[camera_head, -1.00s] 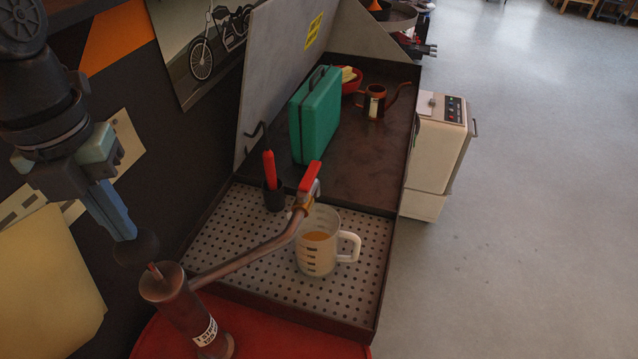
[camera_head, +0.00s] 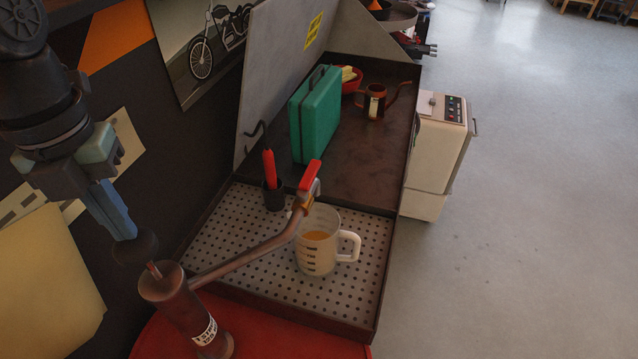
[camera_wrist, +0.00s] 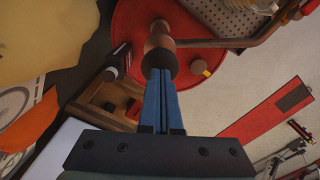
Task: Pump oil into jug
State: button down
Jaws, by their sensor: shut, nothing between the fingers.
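A clear measuring jug (camera_head: 318,243) with a white handle stands upright on the perforated tray (camera_head: 235,225). Amber oil shows low inside it. The pump's bent spout (camera_head: 245,258) reaches over the tray, and its red-handled nozzle end (camera_head: 309,180) is at the jug's rim. The pump body (camera_head: 185,305) rises from a red drum (camera_head: 290,345). The pump's dark round knob (camera_head: 136,248) tops a thin rod. My gripper (camera_head: 128,232) is shut and empty, its blue fingertips at the knob. In the wrist view the fingertips (camera_wrist: 159,78) meet the knob (camera_wrist: 159,62); I cannot tell how firmly they touch.
A red tool (camera_head: 269,168) stands in a dark cup on the tray.

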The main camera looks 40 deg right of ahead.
aim_at(132, 242)
jog(key=shift+s+f+b, duration=0.1)
jog(key=shift+f+b, duration=1.95)
jog(key=shift+f, duration=1.3)
jog(key=shift+r, duration=0.2)
jog(key=shift+r+p, duration=2.25)
jog(key=shift+r, duration=1.25)
jog(key=shift+r, duration=0.1)
notch_tip(132, 242, up, 6)
jog(key=p, duration=0.4)
